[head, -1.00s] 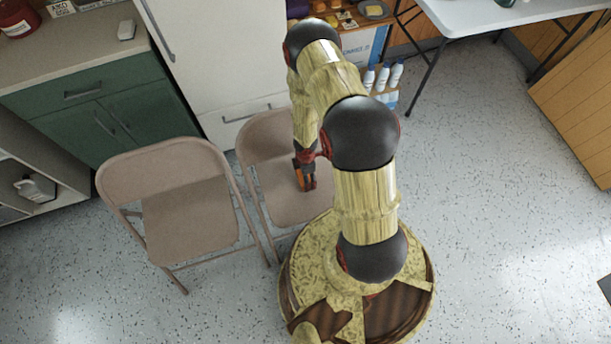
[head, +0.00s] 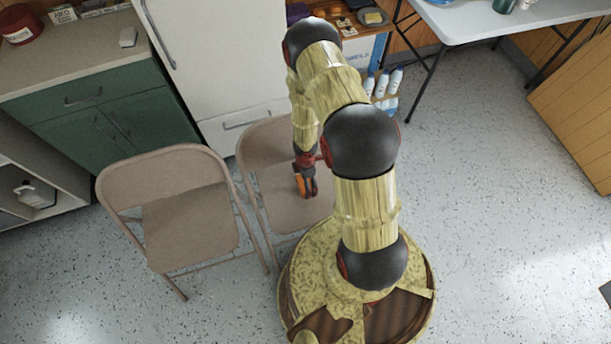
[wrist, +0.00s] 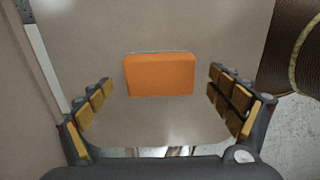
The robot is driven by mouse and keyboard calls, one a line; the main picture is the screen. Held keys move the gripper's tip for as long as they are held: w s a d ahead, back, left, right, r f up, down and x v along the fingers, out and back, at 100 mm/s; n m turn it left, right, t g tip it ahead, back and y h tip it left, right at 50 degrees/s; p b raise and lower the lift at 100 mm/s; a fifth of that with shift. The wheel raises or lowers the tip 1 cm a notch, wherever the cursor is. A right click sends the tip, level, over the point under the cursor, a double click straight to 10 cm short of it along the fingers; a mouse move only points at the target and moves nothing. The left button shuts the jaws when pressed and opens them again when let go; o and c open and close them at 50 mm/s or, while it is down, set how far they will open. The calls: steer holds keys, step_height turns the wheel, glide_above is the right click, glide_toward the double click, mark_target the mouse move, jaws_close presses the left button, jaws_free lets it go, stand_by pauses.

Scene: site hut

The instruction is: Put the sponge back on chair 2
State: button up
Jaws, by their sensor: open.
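An orange block-shaped sponge (wrist: 160,75) shows in the wrist view, in front of the right folding chair's tan seat (wrist: 165,118). It lies between the two fingers, with a gap on each side. My gripper (head: 306,187) is open above the right chair (head: 268,140) in the head view. Orange shows at its fingers there, but I cannot tell sponge from finger pads. A second tan folding chair (head: 188,222) stands to the left. No number shows on either chair. Whether the sponge touches the seat is not clear.
A green cabinet (head: 110,120) with a worktop and a white fridge (head: 215,65) stand behind the chairs. A white table (head: 480,22) is at the upper right, with white bottles (head: 383,83) on the floor side near it.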

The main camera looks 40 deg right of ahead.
steer(key=shift+w+r, duration=0.1)
steer(key=shift+r, duration=2.95)
